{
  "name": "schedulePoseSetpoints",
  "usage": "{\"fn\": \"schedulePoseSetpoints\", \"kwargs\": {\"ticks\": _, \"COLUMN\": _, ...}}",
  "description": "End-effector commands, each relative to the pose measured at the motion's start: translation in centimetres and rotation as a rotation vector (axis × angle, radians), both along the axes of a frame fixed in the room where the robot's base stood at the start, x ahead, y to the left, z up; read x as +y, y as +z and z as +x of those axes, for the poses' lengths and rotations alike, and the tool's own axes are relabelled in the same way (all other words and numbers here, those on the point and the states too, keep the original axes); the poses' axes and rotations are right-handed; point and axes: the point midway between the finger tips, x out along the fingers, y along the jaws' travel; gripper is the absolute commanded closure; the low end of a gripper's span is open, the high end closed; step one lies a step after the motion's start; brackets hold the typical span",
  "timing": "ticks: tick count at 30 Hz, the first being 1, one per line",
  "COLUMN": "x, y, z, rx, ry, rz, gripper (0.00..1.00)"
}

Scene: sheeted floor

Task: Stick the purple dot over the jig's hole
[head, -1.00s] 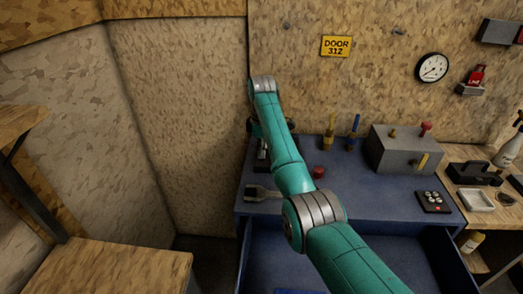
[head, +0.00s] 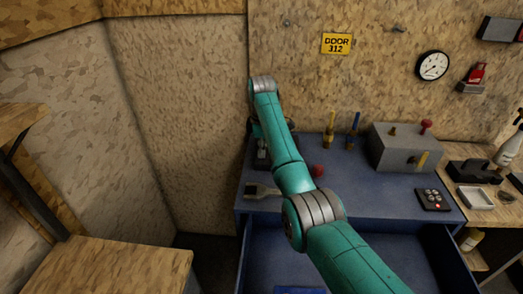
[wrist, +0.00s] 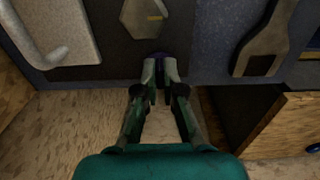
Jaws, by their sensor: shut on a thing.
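In the head view my arm covers most of the gripper, over the bench's left end.
A flat grey tool (head: 262,191) lies at the blue bench's (head: 375,190) front left; it also shows in the wrist view (wrist: 262,40). A red knob-like thing (head: 318,171) sits beside my arm. A grey box (head: 400,150) stands at the back right. The drawer (head: 345,262) below is open.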

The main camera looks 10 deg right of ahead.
Motion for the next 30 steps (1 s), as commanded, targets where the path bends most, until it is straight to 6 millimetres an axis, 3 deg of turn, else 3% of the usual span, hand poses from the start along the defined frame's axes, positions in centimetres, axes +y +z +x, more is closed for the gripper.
{"fn": "schedulePoseSetpoints", "kwargs": {"ticks": 23, "x": 0.0, "y": -0.83, "z": 0.0, "rx": 0.0, "ry": 0.0, "rz": 0.0, "gripper": 1.0}}
{"fn": "schedulePoseSetpoints", "kwargs": {"ticks": 27, "x": 0.0, "y": -0.83, "z": 0.0, "rx": 0.0, "ry": 0.0, "rz": 0.0, "gripper": 0.64}}
{"fn": "schedulePoseSetpoints", "kwargs": {"ticks": 30, "x": 0.0, "y": -0.83, "z": -0.01, "rx": 0.0, "ry": 0.0, "rz": 0.0, "gripper": 0.64}}
